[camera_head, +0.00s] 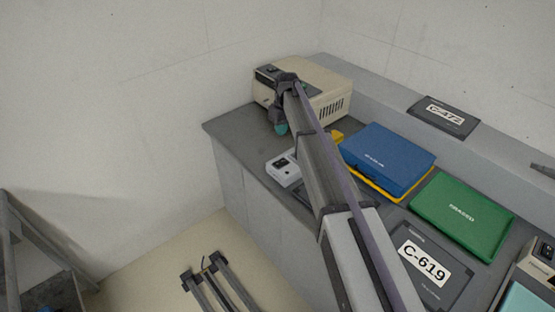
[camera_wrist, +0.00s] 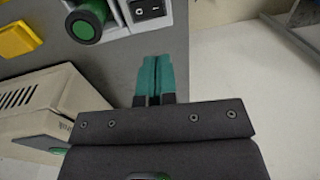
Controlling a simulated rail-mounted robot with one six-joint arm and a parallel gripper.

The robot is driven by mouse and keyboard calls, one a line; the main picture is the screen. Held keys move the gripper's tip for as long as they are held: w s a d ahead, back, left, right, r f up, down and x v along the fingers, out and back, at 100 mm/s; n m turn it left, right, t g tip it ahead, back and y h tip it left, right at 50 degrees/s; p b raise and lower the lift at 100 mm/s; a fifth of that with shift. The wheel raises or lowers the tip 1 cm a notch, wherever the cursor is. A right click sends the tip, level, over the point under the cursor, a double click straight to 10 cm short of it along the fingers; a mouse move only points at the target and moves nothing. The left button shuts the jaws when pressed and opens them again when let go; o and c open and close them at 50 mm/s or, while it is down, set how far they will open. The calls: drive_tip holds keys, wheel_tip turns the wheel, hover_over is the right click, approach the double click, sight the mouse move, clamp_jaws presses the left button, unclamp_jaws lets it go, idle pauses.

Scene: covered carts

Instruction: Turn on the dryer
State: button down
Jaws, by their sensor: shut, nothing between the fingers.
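No label reading "dryer" can be made out. A beige machine (camera_head: 328,86) with side vents and a dark front panel stands at the counter's far corner; its vented side (camera_wrist: 45,98) fills the lower left of the wrist view. A small white box (camera_head: 284,168) sits on the counter nearer me. In the wrist view a white panel (camera_wrist: 168,22) at the top has a black rocker switch marked O and I and a green knob (camera_wrist: 86,24). My gripper's teal fingers (camera_wrist: 154,80) are together and empty, apart from the switch; the gripper (camera_head: 281,128) is in front of the beige machine.
A blue case (camera_head: 388,155), a green case (camera_head: 464,212) and a dark case marked C-619 (camera_head: 432,268) lie along the counter. A yellow item (camera_wrist: 18,39) lies near the white box. A dark C-472 case (camera_head: 444,115) is on the back ledge. Floor left of the counter is mostly open.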

sight(277, 164)
drive_tip(key=f+b, duration=0.4)
drive_tip(key=a+f+b, duration=0.1)
drive_tip(key=f+b, duration=0.4)
drive_tip(key=s+f+b, duration=0.1)
drive_tip(key=f+b, duration=0.4)
drive_tip(key=shift+a+f, duration=0.1)
drive_tip(key=shift+a, duration=0.1)
